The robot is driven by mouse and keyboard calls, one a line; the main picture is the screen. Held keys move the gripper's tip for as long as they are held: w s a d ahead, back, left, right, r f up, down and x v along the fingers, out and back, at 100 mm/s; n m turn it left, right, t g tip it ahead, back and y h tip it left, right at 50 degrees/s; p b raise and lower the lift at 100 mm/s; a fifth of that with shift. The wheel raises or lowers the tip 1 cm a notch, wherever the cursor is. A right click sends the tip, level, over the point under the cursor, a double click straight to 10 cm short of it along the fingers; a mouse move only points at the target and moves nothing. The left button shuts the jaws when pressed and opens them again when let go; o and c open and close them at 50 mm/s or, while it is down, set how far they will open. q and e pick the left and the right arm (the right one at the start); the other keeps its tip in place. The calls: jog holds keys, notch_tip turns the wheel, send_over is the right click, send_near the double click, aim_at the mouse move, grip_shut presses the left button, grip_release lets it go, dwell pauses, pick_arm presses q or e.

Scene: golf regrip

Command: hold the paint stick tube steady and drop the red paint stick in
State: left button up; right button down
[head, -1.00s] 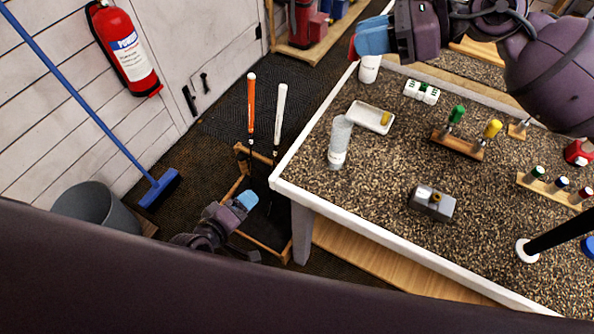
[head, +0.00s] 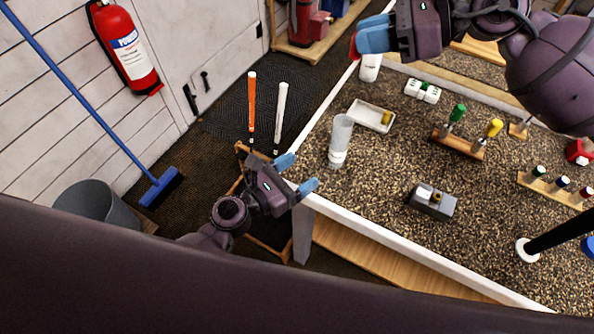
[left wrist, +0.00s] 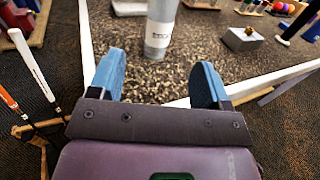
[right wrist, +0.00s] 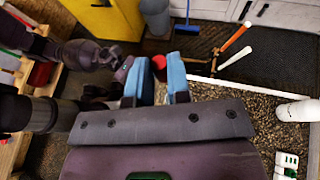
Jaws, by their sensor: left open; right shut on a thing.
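The paint stick tube (head: 340,140) is a clear upright cylinder with a white label, standing near the left edge of the table. It also shows in the left wrist view (left wrist: 160,28), beyond and between my open fingers. My left gripper (head: 302,172) is open and empty at the table's edge, just short of the tube and apart from it. My right gripper (head: 362,38) is shut on the red paint stick (right wrist: 159,66), above the far left corner of the table. Only a red end of the stick shows between the fingers; the rest is hidden.
A white tray (head: 357,115) with a yellow piece lies behind the tube. A white bottle (head: 369,70) stands at the far left corner. A grey block (head: 443,205) sits to the right. Two golf clubs (head: 279,110) stand left of the table.

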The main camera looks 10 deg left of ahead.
aim_at(332, 150)
pick_arm(q)
jog(key=x, duration=1.2)
jog(key=shift+s, duration=0.1)
jog(key=shift+c, duration=0.3)
jog(key=c, duration=1)
jog(key=shift+o, duration=0.2)
pick_arm(e)
notch_tip(332, 150, down, 10)
jog(key=shift+d, duration=0.1)
